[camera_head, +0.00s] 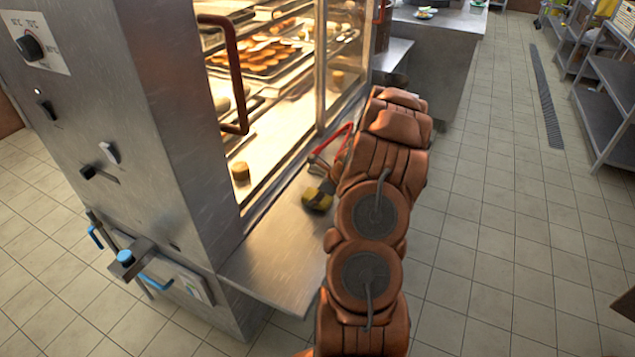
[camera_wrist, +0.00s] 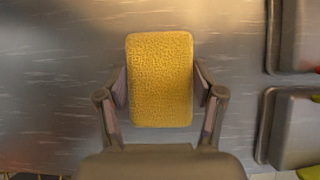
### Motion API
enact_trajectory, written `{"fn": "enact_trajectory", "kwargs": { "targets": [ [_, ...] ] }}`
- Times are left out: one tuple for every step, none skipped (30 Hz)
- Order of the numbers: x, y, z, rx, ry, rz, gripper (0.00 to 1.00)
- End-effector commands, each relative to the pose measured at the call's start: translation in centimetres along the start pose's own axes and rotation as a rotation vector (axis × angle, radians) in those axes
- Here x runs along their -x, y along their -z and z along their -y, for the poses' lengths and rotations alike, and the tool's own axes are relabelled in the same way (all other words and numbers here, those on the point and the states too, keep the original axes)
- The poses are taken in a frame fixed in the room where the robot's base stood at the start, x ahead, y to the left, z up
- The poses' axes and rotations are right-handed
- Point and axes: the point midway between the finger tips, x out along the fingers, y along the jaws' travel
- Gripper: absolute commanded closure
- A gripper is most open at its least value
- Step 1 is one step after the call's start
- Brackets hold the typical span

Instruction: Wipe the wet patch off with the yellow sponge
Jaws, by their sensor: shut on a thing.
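The yellow sponge (camera_wrist: 160,80) is upright in the wrist view, between the two fingers of my gripper (camera_wrist: 162,92). My gripper is shut on it, with a finger against each side. In the head view the sponge (camera_head: 318,196) is at the steel shelf (camera_head: 275,262) in front of the lit glass cabinet, with my gripper (camera_head: 325,178) just behind it. I cannot tell whether the sponge touches the shelf. I cannot make out the wet patch for certain; the steel shows only streaks and glare, and my arm hides part of the shelf.
The lit cabinet (camera_head: 318,85) with trays of pastries (camera_head: 262,60) stands along the shelf's left side. Its brown handle (camera_head: 236,75) sticks out. A steel counter (camera_head: 440,18) stands behind. The tiled floor between is clear.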

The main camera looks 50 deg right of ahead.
Motion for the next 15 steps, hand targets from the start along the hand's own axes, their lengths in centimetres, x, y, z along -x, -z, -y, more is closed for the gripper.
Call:
{"fn": "enact_trajectory", "kwargs": {
  "targets": [
    [-0.4,0.2,-0.4,-0.001,0.001,0.001,0.66],
    [-0.5,0.3,-0.6,-0.002,0.001,0.002,0.66],
    [-0.4,0.2,-0.8,-0.003,0.003,0.001,0.66],
    [-0.4,0.2,-1.1,-0.003,0.003,0.001,0.66],
    [-0.4,0.2,-1.3,-0.004,0.003,0.001,0.66],
    [-0.4,0.2,-1.6,-0.005,0.003,0.001,0.66],
    [-0.4,0.2,-1.8,-0.006,0.003,0.001,0.66],
    [-0.4,0.2,-1.9,-0.007,0.004,0.001,0.66],
    [-0.4,0.3,-2.2,-0.007,0.005,0.001,0.66],
    [-0.4,0.3,-2.4,-0.008,0.006,0.0,0.66],
    [-0.4,0.3,-2.5,-0.009,0.007,0.0,0.66],
    [-0.4,0.4,-2.4,-0.01,0.009,-0.001,0.66],
    [-0.3,0.5,-2.3,-0.011,0.009,-0.001,0.66],
    [-0.2,0.5,-2.3,-0.012,0.01,-0.001,0.66],
    [-0.2,0.5,-2.2,-0.015,0.011,-0.001,0.66]
  ]
}}
